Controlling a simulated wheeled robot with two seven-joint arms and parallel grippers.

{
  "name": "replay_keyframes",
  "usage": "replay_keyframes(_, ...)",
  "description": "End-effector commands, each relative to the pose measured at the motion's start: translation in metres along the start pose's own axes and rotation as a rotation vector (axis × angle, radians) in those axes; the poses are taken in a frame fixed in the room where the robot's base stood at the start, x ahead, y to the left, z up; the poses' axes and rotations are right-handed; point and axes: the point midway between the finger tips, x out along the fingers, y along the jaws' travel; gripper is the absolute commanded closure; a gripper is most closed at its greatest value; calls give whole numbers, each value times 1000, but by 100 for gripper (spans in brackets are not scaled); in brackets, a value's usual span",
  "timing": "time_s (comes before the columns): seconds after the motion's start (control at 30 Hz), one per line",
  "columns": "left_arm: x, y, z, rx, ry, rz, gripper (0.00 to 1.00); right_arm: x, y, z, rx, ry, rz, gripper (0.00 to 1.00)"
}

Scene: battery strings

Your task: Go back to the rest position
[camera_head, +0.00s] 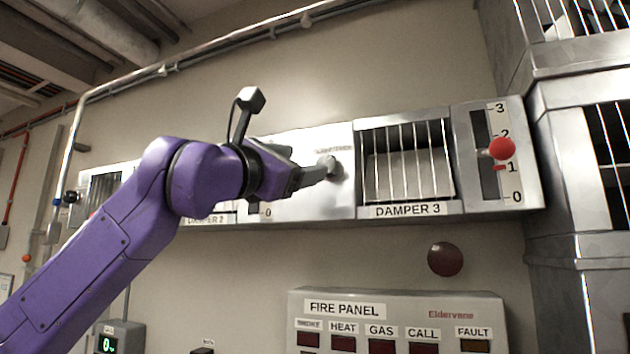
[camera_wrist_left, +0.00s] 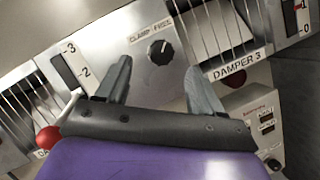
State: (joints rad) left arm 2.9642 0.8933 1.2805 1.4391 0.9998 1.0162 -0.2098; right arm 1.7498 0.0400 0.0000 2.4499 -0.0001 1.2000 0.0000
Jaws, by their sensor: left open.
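My left gripper (camera_head: 314,173) reaches in from the left on the purple arm, in front of the metal damper panel (camera_head: 300,200). In the left wrist view its two fingers (camera_wrist_left: 158,75) are spread with nothing between them. A dark round knob (camera_wrist_left: 160,50) under a "CLAMP" label lies just beyond and between the fingertips in that view. In the head view the knob (camera_head: 330,164) shows at the fingertips; I cannot tell whether they touch it. My right gripper is in neither view.
The Damper 3 grille (camera_head: 405,162) and its red-ball lever (camera_head: 502,149), between 1 and 2, are right of the gripper. Another red ball (camera_wrist_left: 47,138) is left in the wrist view. The fire panel (camera_head: 398,322) sits below. Metal cabinets (camera_head: 560,185) stand at right.

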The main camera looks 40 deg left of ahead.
Motion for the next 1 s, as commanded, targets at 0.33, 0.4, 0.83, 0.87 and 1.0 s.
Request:
replay_keyframes(0.33,-18,1,0,0,2,0,33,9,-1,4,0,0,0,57)
replay_keyframes(0.4,-18,1,0,0,1,0,33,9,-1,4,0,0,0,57)
replay_keyframes(0.83,-8,-30,-10,93,36,43,33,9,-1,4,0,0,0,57)
replay_keyframes(0.87,-1,-49,-17,148,55,43,33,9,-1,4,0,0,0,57)
replay_keyframes(1.0,36,-154,-78,390,152,-20,33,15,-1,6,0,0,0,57)
